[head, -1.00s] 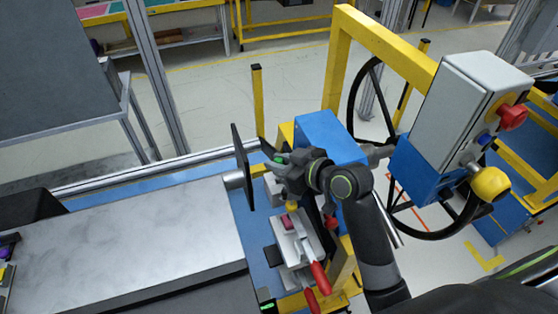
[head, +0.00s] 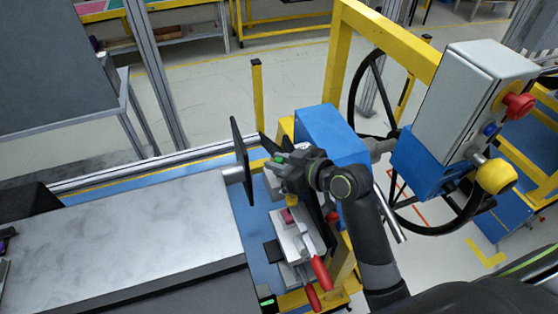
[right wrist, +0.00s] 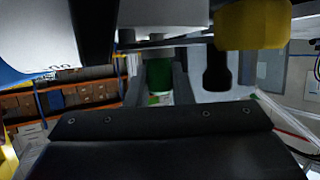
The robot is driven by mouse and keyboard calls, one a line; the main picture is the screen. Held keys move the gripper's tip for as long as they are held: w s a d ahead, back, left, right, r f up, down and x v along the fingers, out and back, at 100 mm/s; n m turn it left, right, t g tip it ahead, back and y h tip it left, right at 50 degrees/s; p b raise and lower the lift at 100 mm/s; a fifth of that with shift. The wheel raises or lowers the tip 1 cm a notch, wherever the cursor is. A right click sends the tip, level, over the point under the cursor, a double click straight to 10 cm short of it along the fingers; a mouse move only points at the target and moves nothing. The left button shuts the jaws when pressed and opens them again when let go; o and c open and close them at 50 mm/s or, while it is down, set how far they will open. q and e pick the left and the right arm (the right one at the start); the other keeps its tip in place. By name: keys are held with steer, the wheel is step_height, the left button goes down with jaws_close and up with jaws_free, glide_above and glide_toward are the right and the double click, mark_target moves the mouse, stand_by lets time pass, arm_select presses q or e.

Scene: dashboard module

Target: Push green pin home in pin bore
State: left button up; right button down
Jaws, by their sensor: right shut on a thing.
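The green pin (right wrist: 160,76) stands between the two fingers of my right gripper (right wrist: 160,88) in the right wrist view, and the fingers are shut on it. A pale round part (right wrist: 163,50) lies just beyond the pin's end. I cannot make out the pin bore or how deep the pin sits. In the head view my right gripper (head: 277,165) is beside the thin black panel, above the clamp fixture. A small bit of green (head: 279,158) shows there. My left gripper is not in view.
A thin black panel (head: 242,160) stands left of my right gripper. A blue box (head: 330,135) is just behind it. The red-handled clamp (head: 321,273) lies below. A steering wheel (head: 365,85) and grey control box (head: 468,95) stand right. A yellow part (right wrist: 252,24) hangs close in the wrist view.

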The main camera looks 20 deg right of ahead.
steer(key=shift+f+b, duration=0.35)
steer(key=shift+f, duration=0.25)
steer(key=c, duration=1.4)
jaws_free()
steer(key=shift+o, duration=1.1)
steer(key=shift+d, duration=0.15)
steer(key=shift+w+d+f, duration=0.1)
steer(key=shift+f, duration=0.1)
